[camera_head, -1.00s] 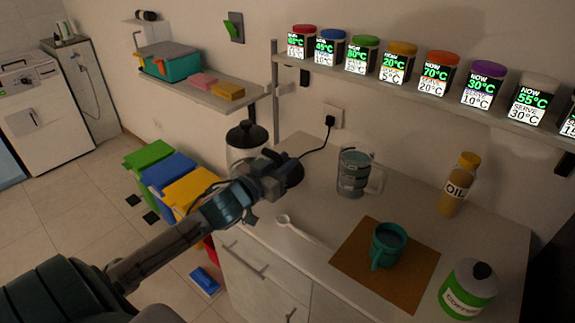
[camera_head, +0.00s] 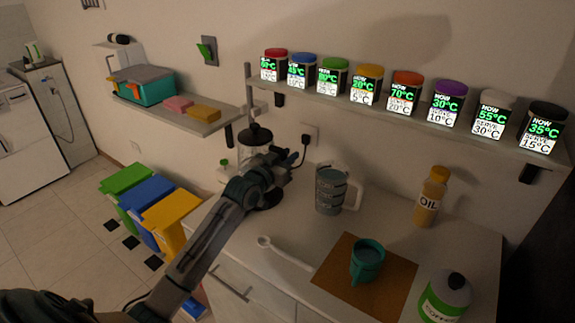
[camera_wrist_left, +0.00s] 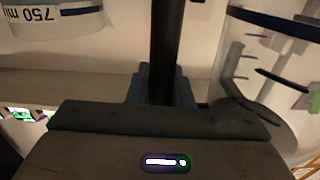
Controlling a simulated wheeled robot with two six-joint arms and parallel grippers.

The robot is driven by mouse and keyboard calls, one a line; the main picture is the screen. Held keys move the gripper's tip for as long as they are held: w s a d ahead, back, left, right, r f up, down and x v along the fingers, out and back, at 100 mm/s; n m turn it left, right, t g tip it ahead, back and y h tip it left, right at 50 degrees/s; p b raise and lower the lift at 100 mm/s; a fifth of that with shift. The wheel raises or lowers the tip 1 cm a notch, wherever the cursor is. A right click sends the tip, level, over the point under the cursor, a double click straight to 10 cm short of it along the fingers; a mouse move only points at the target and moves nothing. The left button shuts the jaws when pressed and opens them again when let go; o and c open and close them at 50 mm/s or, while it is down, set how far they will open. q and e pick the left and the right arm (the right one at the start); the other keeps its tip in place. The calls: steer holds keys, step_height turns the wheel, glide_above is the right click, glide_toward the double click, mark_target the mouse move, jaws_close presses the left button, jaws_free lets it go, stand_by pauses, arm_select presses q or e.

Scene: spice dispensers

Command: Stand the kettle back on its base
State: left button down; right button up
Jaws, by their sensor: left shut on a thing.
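The kettle (camera_head: 251,151) is a clear vessel with a black lid, standing upright behind my left gripper in the head view. Its clear body (camera_wrist_left: 262,55) fills the right of the wrist view. My left gripper (camera_head: 270,168) is shut on the kettle's dark upright handle, which runs between the fingers in the wrist view (camera_wrist_left: 165,85). The black round base (camera_head: 268,200) lies on the counter, partly hidden by the gripper. The kettle's underside is hidden, so I cannot tell whether it touches the base. My right gripper is not in view.
A measuring jug (camera_head: 331,190) stands right of the base. A black plug (camera_head: 306,140) with a cord is in the wall socket. A white spoon (camera_head: 285,252), a teal mug (camera_head: 367,260) on a brown mat (camera_head: 335,279) and an oil bottle (camera_head: 430,198) occupy the counter.

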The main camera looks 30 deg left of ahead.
arm_select(q)
steer(key=shift+f+p, duration=0.4)
steer(key=shift+f, duration=1.2)
steer(key=c, duration=1.3)
jaws_free()
steer(key=shift+f, duration=0.15)
steer(key=shift+s, duration=0.4)
steer(key=s, duration=1.1)
steer(key=shift+s+a, duration=0.15)
steer(key=shift+a, duration=0.3)
